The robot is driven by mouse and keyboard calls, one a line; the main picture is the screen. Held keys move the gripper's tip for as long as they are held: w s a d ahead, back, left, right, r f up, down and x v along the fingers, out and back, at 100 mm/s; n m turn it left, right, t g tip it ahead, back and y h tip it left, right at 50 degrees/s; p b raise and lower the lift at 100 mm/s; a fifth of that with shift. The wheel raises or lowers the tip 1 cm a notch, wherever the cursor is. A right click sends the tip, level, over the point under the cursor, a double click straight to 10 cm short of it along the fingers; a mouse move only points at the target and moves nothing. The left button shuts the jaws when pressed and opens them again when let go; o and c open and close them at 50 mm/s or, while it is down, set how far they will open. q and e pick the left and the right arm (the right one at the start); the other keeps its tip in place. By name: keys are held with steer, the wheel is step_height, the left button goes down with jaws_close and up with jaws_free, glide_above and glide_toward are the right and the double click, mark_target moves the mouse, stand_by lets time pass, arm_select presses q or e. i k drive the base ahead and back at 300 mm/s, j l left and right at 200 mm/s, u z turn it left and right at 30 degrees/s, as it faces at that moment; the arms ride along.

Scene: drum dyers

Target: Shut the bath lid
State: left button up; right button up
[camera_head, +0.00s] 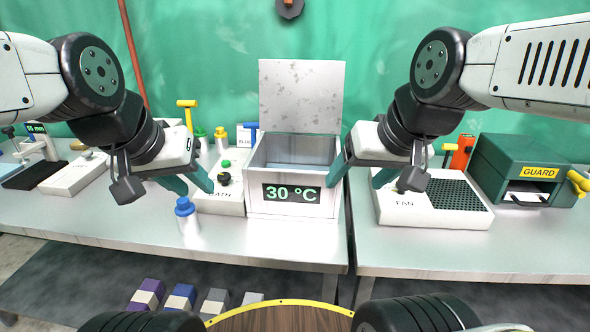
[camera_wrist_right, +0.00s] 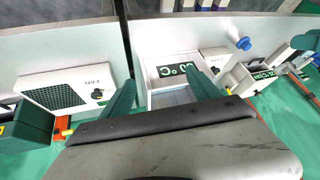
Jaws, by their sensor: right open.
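The bath (camera_head: 256,205) is a metal box with a "30 °C" display, on the table in the middle of the head view. Its speckled grey lid (camera_head: 301,95) stands upright at the back, so the box is open at the top. My right gripper (camera_head: 360,176) is open and empty beside the bath's right wall; whether it touches the wall is unclear. In the right wrist view its fingers (camera_wrist_right: 163,95) are spread, with the bath's display (camera_wrist_right: 178,70) seen beyond. My left gripper (camera_head: 194,184) looks open and empty by the bath's control box (camera_head: 218,203).
A blue-capped bottle (camera_head: 188,218) stands in front of the control box. A white fan unit (camera_head: 432,205) and a green guard box (camera_head: 525,168) are at the right. The table front is mostly clear.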

mark_target(296, 96)
steer(key=l+u, duration=0.3)
steer(key=l, duration=0.25)
steer(key=l+u, duration=0.3)
steer(key=l, duration=0.3)
steer(key=k+l+u, duration=0.3)
steer(key=l, duration=0.2)
steer(key=i+l, duration=0.05)
steer(key=i, duration=0.05)
